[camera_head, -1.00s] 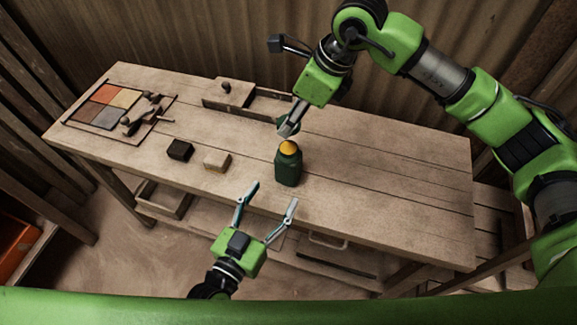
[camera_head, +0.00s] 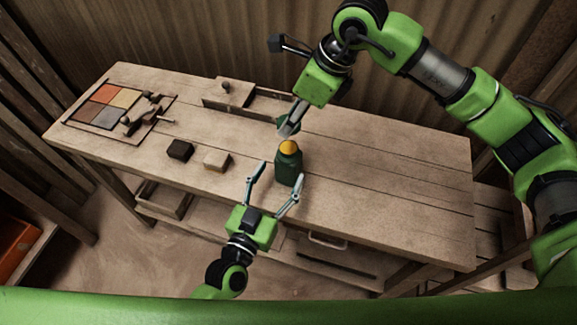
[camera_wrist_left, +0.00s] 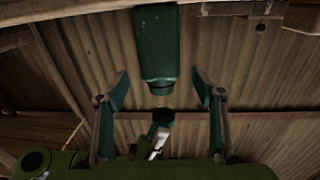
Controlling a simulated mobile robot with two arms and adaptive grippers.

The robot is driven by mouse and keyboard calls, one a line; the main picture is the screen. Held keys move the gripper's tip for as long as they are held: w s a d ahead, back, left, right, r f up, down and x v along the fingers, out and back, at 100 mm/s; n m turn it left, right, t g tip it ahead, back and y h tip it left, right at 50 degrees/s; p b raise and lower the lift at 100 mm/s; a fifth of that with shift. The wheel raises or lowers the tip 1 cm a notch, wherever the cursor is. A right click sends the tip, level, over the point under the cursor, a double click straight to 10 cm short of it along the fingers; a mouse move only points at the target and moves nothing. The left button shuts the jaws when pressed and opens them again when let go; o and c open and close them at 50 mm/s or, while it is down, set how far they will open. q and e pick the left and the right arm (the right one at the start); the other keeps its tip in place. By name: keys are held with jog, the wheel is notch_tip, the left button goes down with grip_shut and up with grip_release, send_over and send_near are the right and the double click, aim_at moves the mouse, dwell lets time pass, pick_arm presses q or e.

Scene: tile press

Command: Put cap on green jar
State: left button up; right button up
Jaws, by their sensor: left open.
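The green jar (camera_head: 288,168) stands upright near the bench's front edge. A rounded yellow-orange top (camera_head: 288,147) shows on it; I cannot tell if this is a cap or contents. My left gripper (camera_head: 282,172) is open, its two fingers spread on the jar's near side, not closed on it. In the left wrist view the jar (camera_wrist_left: 158,50) shows between the fingers. My right gripper (camera_head: 287,131) is just above the jar's top; a dark green piece (camera_head: 287,122) shows at its tip, perhaps the cap or a finger. Its jaw opening is unclear.
A dark block (camera_head: 180,150) and a tan block (camera_head: 217,160) lie left of the jar. A tray of coloured squares (camera_head: 105,105) and several tools are at the far left. A wooden tray (camera_head: 248,97) stands behind. The bench's right side (camera_head: 400,190) is clear.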

pick_arm(q)
jog(key=x, duration=0.6)
jog(key=c, duration=1.7)
pick_arm(e)
send_over(283, 145)
jog(key=s+d, duration=0.1)
jog(key=d, duration=0.1)
jog(key=shift+d+f, duration=0.1)
jog(key=shift+f, duration=2.35)
